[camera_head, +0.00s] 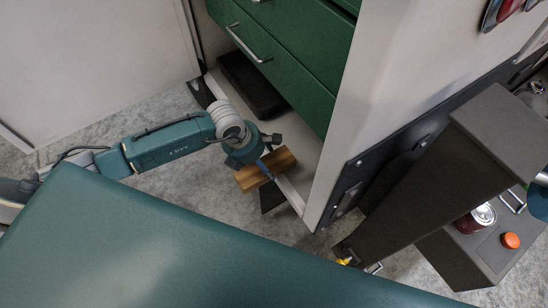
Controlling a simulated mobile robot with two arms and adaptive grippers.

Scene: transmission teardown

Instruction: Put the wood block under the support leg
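My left gripper (266,171) reaches in from the left, in front of the open lower part of the white vehicle body. It is closed around a brown wood block (281,160), with one finger across the block's near face; the other finger is hidden. A dark foot-like piece (272,197), which looks like the support leg, shows just below the block at the white sill. The block covers part of it, and I cannot tell whether they touch. My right gripper cannot be made out.
Green drawers (285,45) stand above a black tray-like item (251,85). A dark box-shaped structure (440,180) is at the right, with a red can (470,222) and an orange cap (510,240) beside it. Grey floor (195,210) is clear left of the block.

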